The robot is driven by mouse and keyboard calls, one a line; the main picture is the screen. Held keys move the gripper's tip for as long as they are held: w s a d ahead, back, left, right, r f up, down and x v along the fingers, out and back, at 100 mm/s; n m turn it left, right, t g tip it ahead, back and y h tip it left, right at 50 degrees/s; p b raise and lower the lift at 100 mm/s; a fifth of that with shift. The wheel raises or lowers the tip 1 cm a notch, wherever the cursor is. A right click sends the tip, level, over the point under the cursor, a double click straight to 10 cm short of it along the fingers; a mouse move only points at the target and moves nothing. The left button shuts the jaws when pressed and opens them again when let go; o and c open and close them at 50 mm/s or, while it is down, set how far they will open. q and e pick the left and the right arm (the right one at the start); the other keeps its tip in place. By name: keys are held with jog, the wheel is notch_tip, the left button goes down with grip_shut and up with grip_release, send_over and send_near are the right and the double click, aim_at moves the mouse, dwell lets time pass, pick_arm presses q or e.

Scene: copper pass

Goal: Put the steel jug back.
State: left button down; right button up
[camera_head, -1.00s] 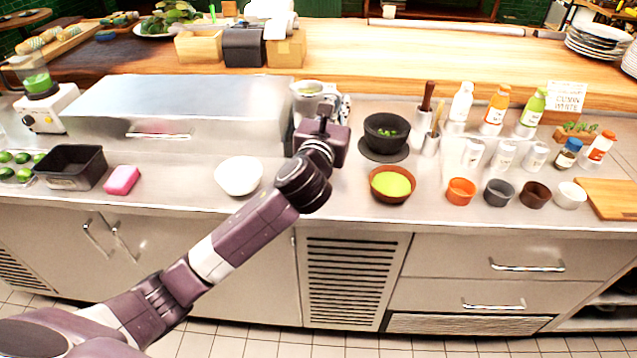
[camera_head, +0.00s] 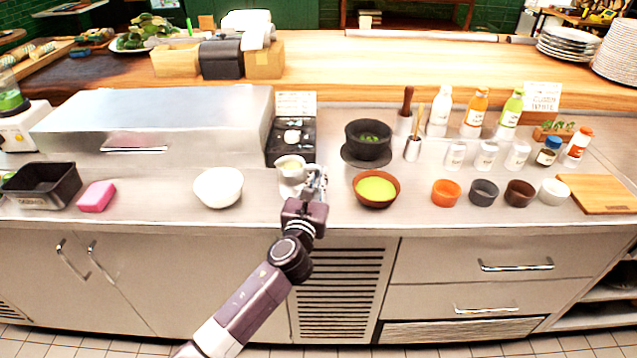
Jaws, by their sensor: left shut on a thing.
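The small steel jug (camera_head: 289,178) is in the head view at the middle of the steel counter, in front of the black mat. It looks upright, with something pale inside. My left gripper (camera_head: 312,184) is shut on the jug's right side, with the wrist coming from the front. The fingers partly hide that side of the jug. I cannot tell whether its base touches the counter. The black mat (camera_head: 279,151) behind it has small pale items on it and a card at its back. My right gripper is not in view.
A white bowl (camera_head: 218,187) stands left of the jug. A brown bowl of green powder (camera_head: 376,188) and a dark mortar-like bowl (camera_head: 368,142) stand to the right. A steel lidded box (camera_head: 150,118) fills the back left. Small cups and bottles stand further right.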

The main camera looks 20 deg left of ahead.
pick_arm(q)
jog(key=shift+f, duration=0.6)
jog(key=c, duration=2.5)
grip_release()
jog(key=shift+f, duration=0.15)
jog(key=shift+c, duration=0.2)
jog(key=o, duration=0.4)
jog(key=shift+o, duration=0.2)
jog(key=shift+r, duration=0.3)
jog(key=s+d, duration=0.1)
jog(key=s, duration=1.1)
jog(key=shift+b, duration=0.35)
